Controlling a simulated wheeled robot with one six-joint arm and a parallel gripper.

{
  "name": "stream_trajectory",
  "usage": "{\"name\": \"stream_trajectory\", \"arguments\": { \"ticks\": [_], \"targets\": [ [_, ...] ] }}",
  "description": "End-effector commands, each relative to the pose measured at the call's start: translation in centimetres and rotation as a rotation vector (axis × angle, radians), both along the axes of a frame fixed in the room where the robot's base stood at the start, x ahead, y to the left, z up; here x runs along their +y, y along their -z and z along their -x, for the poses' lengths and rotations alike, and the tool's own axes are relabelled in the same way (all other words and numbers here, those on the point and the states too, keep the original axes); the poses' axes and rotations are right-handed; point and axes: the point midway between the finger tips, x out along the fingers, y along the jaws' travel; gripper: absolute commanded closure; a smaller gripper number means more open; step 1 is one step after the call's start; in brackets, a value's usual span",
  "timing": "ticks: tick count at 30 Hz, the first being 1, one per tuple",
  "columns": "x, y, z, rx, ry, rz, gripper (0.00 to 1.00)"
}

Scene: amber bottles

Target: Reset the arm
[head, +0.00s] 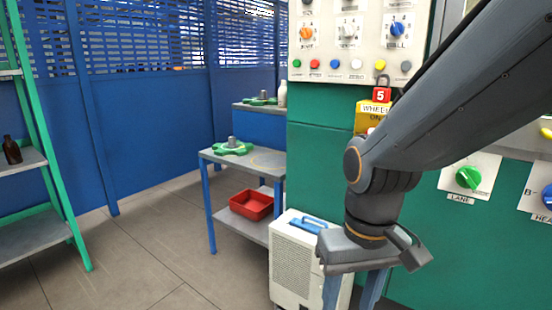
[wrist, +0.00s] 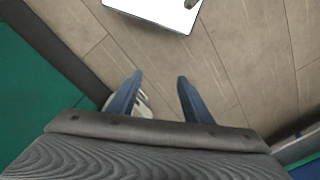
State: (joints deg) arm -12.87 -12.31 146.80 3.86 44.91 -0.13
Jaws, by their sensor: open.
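My gripper (head: 352,290) hangs at the end of my dark grey arm at the right of the head view, pointing down in front of the white boxy unit and the green cabinet. In the wrist view its two blue fingers (wrist: 156,98) are spread apart with nothing between them, above the tiled floor. A dark amber bottle (head: 12,150) stands on the upper shelf of the green rack at the far left, well away from my gripper.
The green control cabinet (head: 325,165) with knobs and a red padlock (head: 381,94) stands close behind my arm. The white unit (head: 297,262) is beside my gripper. A blue-legged table (head: 262,162) holds a green part, with a red bin (head: 252,204) below. Floor (head: 150,250) at left is clear.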

Motion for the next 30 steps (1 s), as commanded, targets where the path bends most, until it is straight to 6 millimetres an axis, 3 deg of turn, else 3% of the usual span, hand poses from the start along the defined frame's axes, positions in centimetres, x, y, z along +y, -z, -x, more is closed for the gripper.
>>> {"name": "stream_trajectory", "arguments": {
  "ticks": [15, 22, 30],
  "targets": [
    [-5.4, -6.0, 0.2, 0.007, 0.149, 0.036, 0.54],
    [-7.1, -6.9, 0.3, 0.006, 0.184, 0.043, 0.54],
    [-7.2, -6.7, 0.2, 0.005, 0.188, 0.044, 0.54]
  ]
}}
